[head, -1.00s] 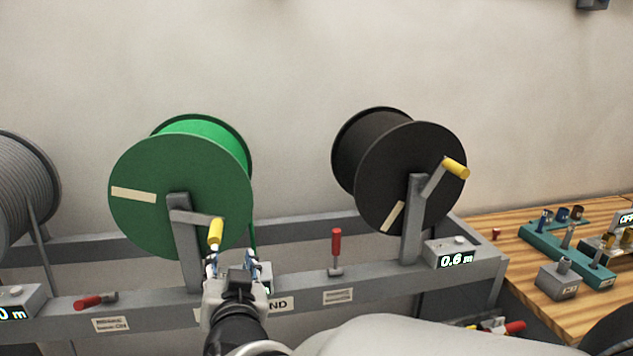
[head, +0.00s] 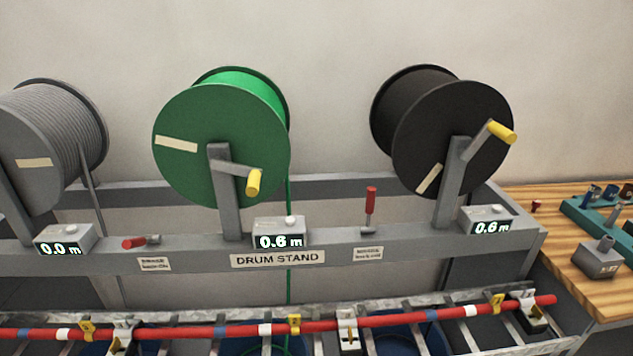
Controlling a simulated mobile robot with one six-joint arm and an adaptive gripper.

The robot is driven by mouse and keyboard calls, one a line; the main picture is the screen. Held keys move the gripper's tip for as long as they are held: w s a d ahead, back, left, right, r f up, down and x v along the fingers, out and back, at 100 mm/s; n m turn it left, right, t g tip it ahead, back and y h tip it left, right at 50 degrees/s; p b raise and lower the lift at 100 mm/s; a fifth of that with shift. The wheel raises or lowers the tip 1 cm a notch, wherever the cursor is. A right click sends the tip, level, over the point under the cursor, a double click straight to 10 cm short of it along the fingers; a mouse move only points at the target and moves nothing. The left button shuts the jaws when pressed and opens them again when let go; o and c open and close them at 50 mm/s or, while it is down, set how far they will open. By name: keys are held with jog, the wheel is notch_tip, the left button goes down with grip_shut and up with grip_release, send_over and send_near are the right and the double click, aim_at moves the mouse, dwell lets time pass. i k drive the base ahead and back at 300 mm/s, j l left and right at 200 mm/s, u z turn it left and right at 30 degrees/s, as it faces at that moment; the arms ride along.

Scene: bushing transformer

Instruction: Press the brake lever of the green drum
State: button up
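The green drum (head: 210,150) hangs on the stand left of centre, with a yellow crank handle (head: 254,182) at its lower right and green cable running down behind the stand. One red-handled lever (head: 135,243) lies flat to the left on the stand's front rail, below and left of the green drum. Another red-handled lever (head: 370,200) stands upright on the rail between the green and black drums. Each has a small label below; I cannot tell from these which lever belongs to the green drum. My gripper is out of view.
A counter (head: 280,232) under the green drum reads 0.6 m. The black drum (head: 455,140) is to the right, the grey drum (head: 50,150) to the left. A red cable (head: 220,332) crosses in front of the stand. A wooden bench (head: 600,290) is at the right.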

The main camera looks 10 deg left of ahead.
aim_at(128, 244)
jog(key=u, duration=1.7)
jog(key=i+j, duration=0.3)
jog(key=i, duration=0.15)
